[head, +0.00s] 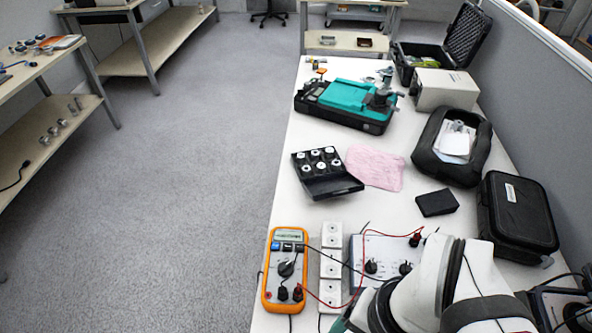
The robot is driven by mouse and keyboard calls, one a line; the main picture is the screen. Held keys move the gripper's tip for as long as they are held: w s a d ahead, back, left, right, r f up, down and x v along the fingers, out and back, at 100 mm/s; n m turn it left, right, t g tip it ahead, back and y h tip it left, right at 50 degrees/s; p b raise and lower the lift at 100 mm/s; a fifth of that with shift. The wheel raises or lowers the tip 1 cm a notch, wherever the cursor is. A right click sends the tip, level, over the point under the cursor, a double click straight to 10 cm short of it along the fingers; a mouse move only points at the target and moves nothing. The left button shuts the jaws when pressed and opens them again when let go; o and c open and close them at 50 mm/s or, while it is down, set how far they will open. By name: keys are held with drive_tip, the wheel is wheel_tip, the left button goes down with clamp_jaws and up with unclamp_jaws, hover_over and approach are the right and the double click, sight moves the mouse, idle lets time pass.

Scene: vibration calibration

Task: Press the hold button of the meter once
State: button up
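The meter (266,288), a handheld multimeter with an orange case, lies at the front left of the white table. It has a small display (288,235) at its top. Below the display is a row of small buttons (288,247), some of them blue. Their labels are too small to read, so I cannot tell which one is the hold button. A dark dial sits in the middle, and leads are plugged in at the lower end. My arm fills the lower right of the head view, to the right of the meter. My gripper's fingertips do not show.
A white power strip (331,240) lies just right of the meter. Beyond it is a grey box (362,249) with dark knobs. Red and black leads cross between them. A black weight case (334,187), pink cloth (376,167) and teal device (350,95) lie farther back.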

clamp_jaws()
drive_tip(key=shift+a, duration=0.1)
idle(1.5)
